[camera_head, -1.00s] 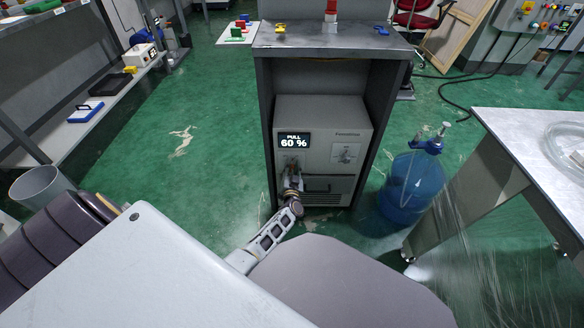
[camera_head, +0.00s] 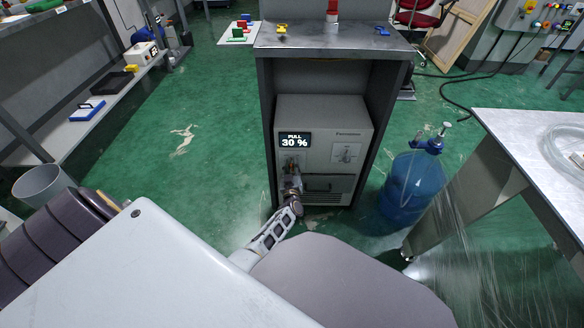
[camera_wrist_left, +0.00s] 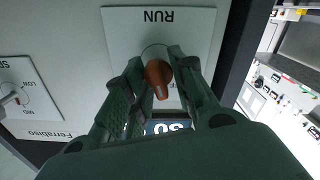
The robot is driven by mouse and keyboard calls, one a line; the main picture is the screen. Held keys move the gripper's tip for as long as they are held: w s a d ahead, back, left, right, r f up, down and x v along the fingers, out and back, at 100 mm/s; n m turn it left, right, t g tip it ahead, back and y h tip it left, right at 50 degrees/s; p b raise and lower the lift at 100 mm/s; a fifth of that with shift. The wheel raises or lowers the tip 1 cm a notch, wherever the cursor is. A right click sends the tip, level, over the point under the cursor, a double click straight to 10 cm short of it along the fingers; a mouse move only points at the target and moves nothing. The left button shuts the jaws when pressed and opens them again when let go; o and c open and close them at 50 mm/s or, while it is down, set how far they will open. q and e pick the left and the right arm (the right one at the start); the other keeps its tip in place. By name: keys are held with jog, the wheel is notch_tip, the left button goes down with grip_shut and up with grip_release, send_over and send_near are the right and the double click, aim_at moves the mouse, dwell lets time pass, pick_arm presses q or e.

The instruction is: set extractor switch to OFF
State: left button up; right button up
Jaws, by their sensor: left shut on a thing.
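The extractor (camera_head: 345,118) is a grey box in a dark cabinet, with a display (camera_head: 295,141) reading PULL 30 %. In the left wrist view its orange-brown switch knob (camera_wrist_left: 157,76) sits on a white plate (camera_wrist_left: 120,30). RUN appears upside down at the plate's top edge; the opposite label is mostly hidden by the gripper. The knob's long end points down in the picture, away from RUN. My left gripper (camera_head: 291,178) is at the box's front; in the wrist view its fingers (camera_wrist_left: 156,66) are shut on the knob from both sides. My right gripper is not in view.
A second dial (camera_wrist_left: 12,97) with LOW and MID marks is beside the switch plate. The cabinet (camera_head: 265,110) walls the box in on both sides. A blue water bottle (camera_head: 412,185) stands right of it, near a grey table (camera_head: 540,150).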

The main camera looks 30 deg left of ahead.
pick_arm(q)
jog(key=shift+f+n, duration=0.1)
jog(key=shift+n, duration=1.6)
jog(key=shift+s, duration=0.1)
jog(key=o, duration=0.7)
jog(key=shift+m, duration=0.4)
